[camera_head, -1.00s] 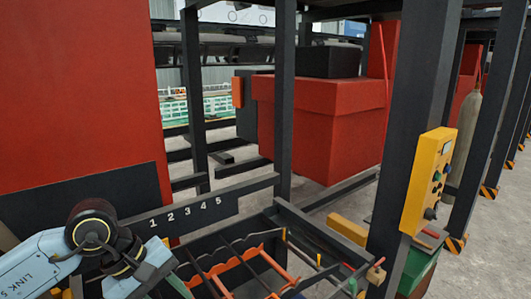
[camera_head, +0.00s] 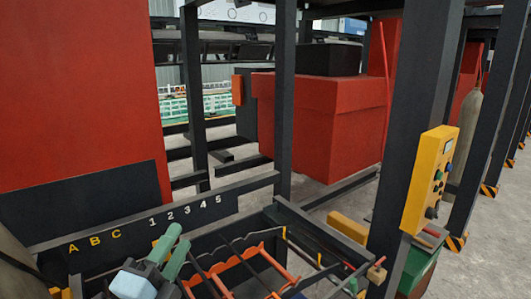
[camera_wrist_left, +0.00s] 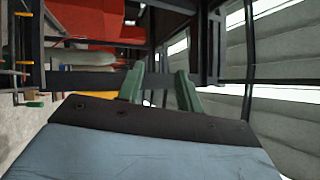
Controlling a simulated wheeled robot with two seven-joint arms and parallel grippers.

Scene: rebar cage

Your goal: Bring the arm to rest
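My left gripper (camera_head: 177,242) shows low in the head view, left of centre. Its two green fingers point up and to the right, with a gap between them. The gripper is in front of the dark panel marked A B C and 1 to 5 (camera_head: 228,207); I cannot tell whether it touches anything. In the left wrist view the green fingers (camera_wrist_left: 158,80) stand apart with nothing between them, so it is open and empty. Most of my left arm is out of the head view. My right gripper is not in view.
A dark tray with orange notched racks (camera_head: 234,264) and thin bars lies right of the gripper. Dark posts (camera_head: 284,110) and a yellow control box (camera_head: 430,181) stand further right. A large red panel (camera_head: 75,90) fills the left. Grey floor shows at far right.

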